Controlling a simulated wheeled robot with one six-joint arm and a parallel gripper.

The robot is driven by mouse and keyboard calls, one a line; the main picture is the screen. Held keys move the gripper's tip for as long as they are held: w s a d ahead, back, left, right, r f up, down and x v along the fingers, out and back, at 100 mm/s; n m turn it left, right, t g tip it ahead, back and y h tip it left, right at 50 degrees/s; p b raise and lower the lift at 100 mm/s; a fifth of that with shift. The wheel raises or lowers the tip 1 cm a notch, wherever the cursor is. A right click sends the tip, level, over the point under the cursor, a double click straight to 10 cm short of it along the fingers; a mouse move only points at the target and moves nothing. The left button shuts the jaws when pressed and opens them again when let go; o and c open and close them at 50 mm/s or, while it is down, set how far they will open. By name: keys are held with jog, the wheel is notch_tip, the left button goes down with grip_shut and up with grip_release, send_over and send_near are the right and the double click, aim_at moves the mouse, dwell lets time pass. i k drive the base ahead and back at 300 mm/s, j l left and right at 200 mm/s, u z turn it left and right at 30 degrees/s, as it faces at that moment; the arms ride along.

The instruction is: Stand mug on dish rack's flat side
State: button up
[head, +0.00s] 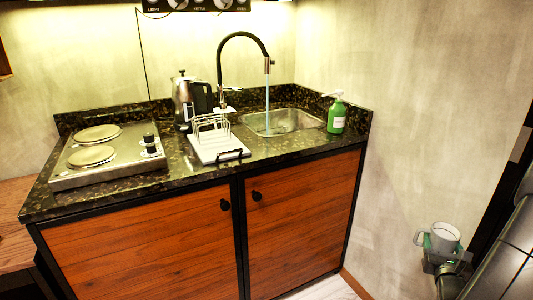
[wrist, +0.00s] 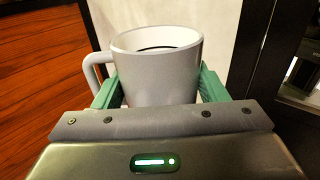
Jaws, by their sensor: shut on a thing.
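The light grey mug (head: 444,236) is upright in my gripper (head: 440,245) at the lower right of the head view. In the wrist view the mug (wrist: 158,75) stands between the green fingers of my gripper (wrist: 158,90), with its handle to the left and its open rim up. The white dish rack (head: 215,145) sits on the dark counter, left of the sink. Its wire slots stand toward the back, and a flat white part lies in front and to the right. The mug is well away from the rack, to the right of the counter.
A two-plate hob (head: 108,157) is on the counter's left. A kettle (head: 183,98) stands behind the rack. The sink (head: 282,122) has a black tap (head: 243,36) with water running. A green soap bottle (head: 336,117) stands at the right edge. The wooden cabinet (head: 300,215) fronts the counter.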

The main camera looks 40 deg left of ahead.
aim_at(216, 135)
jog(key=u, duration=0.4)
jog(key=l+u, duration=0.15)
jog(key=u, duration=0.25)
jog(key=k+u, duration=0.1)
jog(key=u, duration=0.3)
